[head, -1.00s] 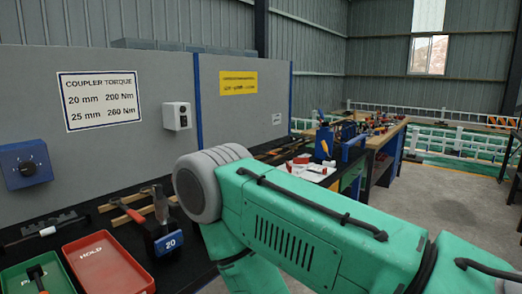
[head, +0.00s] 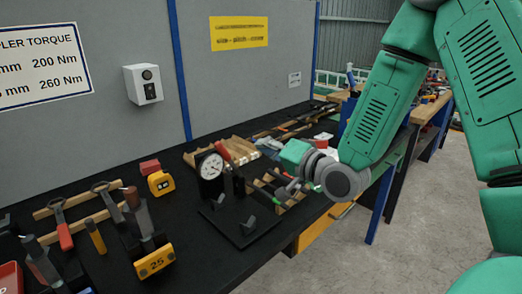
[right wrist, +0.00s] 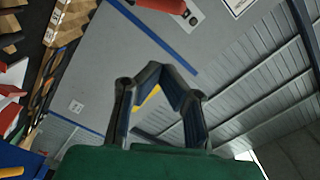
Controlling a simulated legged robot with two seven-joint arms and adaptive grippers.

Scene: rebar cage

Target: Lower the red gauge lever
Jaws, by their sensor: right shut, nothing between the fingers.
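A dial gauge (head: 210,166) with a white face stands on a black base plate (head: 240,222) on the bench. Its red lever (head: 222,151) is raised, slanting up to the left at the gauge's top right. My right gripper (head: 281,191) is to the right of the gauge, lower than the lever and apart from it. In the right wrist view its fingers (right wrist: 163,75) close to a peak with nothing between them. A red rounded piece, probably the lever's grip (right wrist: 164,5), shows at that view's top edge, beyond the fingertips. My left gripper is not in view.
Wooden blocks (head: 233,151) lie behind the gauge. A yellow tape measure (head: 160,183), hammers and an orange block marked 25 (head: 154,262) are to its left. A grey panel (head: 100,100) stands behind the bench. Bare floor (head: 400,235) lies to the right.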

